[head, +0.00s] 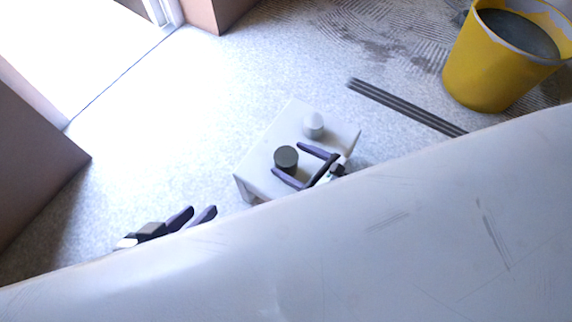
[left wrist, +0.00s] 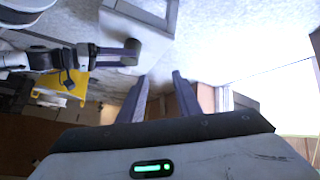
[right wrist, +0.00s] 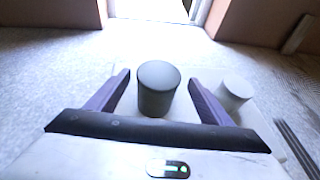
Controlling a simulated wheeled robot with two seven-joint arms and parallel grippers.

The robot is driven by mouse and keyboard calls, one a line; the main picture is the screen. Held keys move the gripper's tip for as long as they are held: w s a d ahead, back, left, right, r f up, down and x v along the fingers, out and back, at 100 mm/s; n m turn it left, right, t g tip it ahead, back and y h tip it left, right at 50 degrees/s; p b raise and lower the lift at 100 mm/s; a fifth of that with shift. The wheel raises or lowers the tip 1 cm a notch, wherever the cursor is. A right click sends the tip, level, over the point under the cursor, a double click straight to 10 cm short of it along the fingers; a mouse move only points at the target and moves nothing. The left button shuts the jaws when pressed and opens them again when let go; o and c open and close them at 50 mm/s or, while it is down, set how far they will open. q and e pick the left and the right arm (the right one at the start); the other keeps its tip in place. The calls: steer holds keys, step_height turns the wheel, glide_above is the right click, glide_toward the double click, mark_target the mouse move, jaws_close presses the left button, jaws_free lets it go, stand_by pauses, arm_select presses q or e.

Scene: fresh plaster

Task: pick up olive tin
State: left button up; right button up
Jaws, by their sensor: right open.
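The olive tin (head: 286,157), a dark grey-green cylinder, stands upright on a small white table (head: 256,168). In the right wrist view the tin (right wrist: 158,90) stands between the fingers, toward their tips, with a gap on both sides. My right gripper (head: 287,162) is open around it, not gripping. My left gripper (head: 199,214) is open and empty, over the floor left of the table. In the left wrist view the left fingers (left wrist: 160,86) are apart with nothing between them. The dark tin also shows there (left wrist: 131,47), near the right gripper.
A white cylinder (head: 313,125) stands on the same table, behind and right of the tin; it also shows in the right wrist view (right wrist: 233,94). Dark strips (head: 405,106) lie on the floor to the right. A yellow bucket (head: 478,82) of grey material stands at the back right.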

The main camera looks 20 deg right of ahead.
mark_target(277, 153)
steer(key=b+x, duration=0.2)
steer(key=x, duration=0.4)
steer(key=shift+a, duration=0.15)
steer(key=shift+w+a+f, duration=0.1)
steer(key=shift+w, duration=0.15)
arm_select(q)
steer(key=shift+w+d+r+t+h, duration=0.25)
steer(key=shift+d+r+t+h, duration=0.35)
steer(key=shift+r, duration=0.35)
arm_select(e)
steer(key=shift+c, duration=0.4)
steer(key=c, duration=1.3)
